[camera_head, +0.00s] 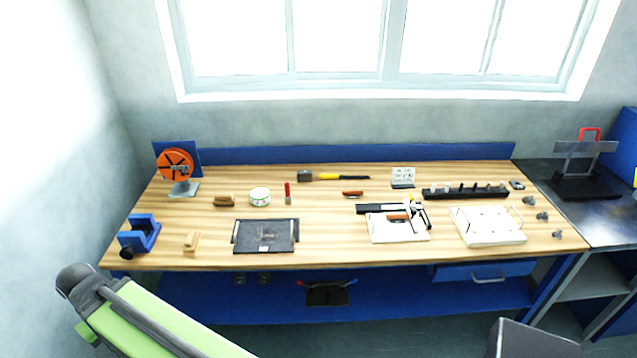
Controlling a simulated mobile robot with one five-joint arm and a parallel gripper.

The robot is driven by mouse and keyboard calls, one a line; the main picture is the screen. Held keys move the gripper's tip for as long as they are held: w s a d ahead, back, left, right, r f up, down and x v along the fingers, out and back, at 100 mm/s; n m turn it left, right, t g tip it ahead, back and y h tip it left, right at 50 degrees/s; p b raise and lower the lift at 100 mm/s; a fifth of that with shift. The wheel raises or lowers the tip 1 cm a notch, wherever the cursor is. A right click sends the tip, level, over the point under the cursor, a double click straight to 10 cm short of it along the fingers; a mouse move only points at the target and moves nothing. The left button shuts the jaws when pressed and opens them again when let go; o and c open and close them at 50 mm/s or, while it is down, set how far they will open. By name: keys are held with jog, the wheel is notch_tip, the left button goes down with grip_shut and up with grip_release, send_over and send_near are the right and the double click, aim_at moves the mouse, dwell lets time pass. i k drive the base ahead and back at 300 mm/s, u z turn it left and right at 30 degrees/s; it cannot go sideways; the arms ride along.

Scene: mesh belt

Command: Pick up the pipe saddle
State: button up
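I cannot tell for sure which piece is the pipe saddle. Small grey metal pieces stand in a row at the right end of the wooden workbench: a far one (529,200), a middle one (542,215) and a near one (558,233). They are too small to make out their shape. A small dark piece (517,185) lies just behind them. A green and grey link of my arm crosses the lower left corner, in front of the bench. My gripper is not in view.
The workbench (340,257) holds a white board (490,238), a dark rack (440,195), a dark tray (250,245), a blue vise (140,235) and an orange disc on a stand (175,163). A dark table (600,225) adjoins at right.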

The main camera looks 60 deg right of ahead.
aim_at(349, 194)
jog(key=i, duration=1.15)
jog(key=z, duration=1.55)
jog(key=i, duration=0.45)
jog(key=u, duration=0.15)
